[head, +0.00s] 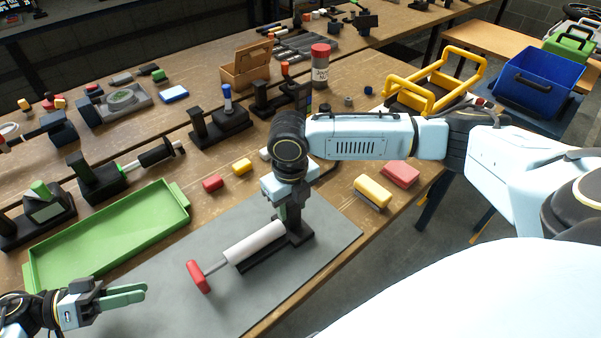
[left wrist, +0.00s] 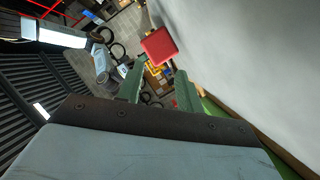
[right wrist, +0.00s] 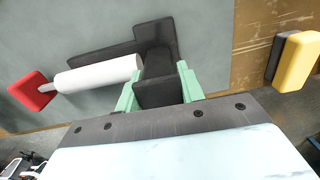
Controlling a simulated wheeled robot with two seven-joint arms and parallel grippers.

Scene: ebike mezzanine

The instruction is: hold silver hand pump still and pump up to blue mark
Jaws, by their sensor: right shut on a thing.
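The hand pump (head: 255,242) has a pale silver-white barrel and lies level on a black stand over the grey mat. Its red handle (head: 198,276) is at the near left end, on a short bare length of grey rod. In the right wrist view the barrel (right wrist: 98,75) runs left from the black end block (right wrist: 160,82). My right gripper (right wrist: 157,88) is shut on that black block. My left gripper (head: 138,294) is open and empty, left of the red handle and apart from it. The handle (left wrist: 158,46) shows beyond its fingers in the left wrist view. I cannot make out a blue mark.
A green tray (head: 105,240) lies left of the pump. The mat around the handle is clear.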

